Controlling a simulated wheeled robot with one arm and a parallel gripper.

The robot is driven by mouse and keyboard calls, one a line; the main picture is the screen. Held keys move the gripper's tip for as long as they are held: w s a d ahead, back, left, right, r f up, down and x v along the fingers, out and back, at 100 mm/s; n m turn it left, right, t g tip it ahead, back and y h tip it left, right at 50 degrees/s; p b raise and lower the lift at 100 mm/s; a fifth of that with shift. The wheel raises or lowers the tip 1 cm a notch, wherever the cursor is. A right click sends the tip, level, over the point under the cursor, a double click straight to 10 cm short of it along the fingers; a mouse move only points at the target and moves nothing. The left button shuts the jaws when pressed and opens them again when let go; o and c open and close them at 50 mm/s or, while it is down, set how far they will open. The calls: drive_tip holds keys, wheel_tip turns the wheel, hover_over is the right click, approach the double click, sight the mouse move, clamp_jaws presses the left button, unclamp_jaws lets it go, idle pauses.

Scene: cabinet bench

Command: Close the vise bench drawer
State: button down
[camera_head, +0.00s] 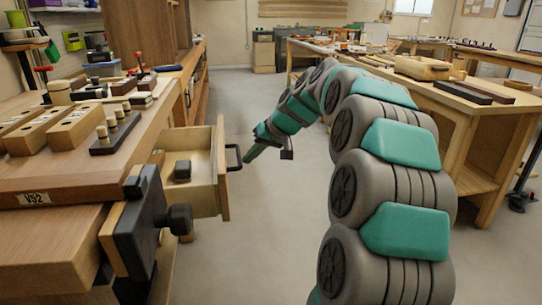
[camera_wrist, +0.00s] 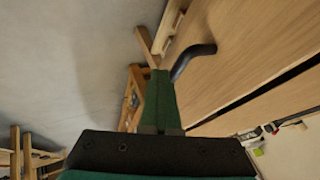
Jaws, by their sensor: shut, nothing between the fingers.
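The vise bench drawer (camera_head: 222,170) is pulled out from the left bench, in the head view. A dark block (camera_head: 182,171) lies inside it. Its black handle (camera_head: 234,157) is on the front panel facing right. My gripper (camera_head: 248,156) is shut and empty, just right of the handle, with a small gap or light contact that I cannot tell. In the wrist view, the green fingers (camera_wrist: 160,100) are together, with the dark curved handle (camera_wrist: 193,60) just right of their tips. The wooden front panel (camera_wrist: 240,65) fills the right side of that view.
A black vise (camera_head: 140,225) juts from the near left bench (camera_head: 60,185), in front of the drawer. Wooden blocks and pegs stand on that bench top. Another workbench (camera_head: 465,105) stands at right. The grey floor between the benches is clear.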

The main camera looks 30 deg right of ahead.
drive_tip(key=p, duration=0.1)
hover_over(175, 184)
drive_tip(key=shift+s+d, duration=0.15)
drive_tip(key=shift+d, duration=0.25)
drive_tip(key=shift+a, duration=0.3)
drive_tip(key=shift+r, duration=0.1)
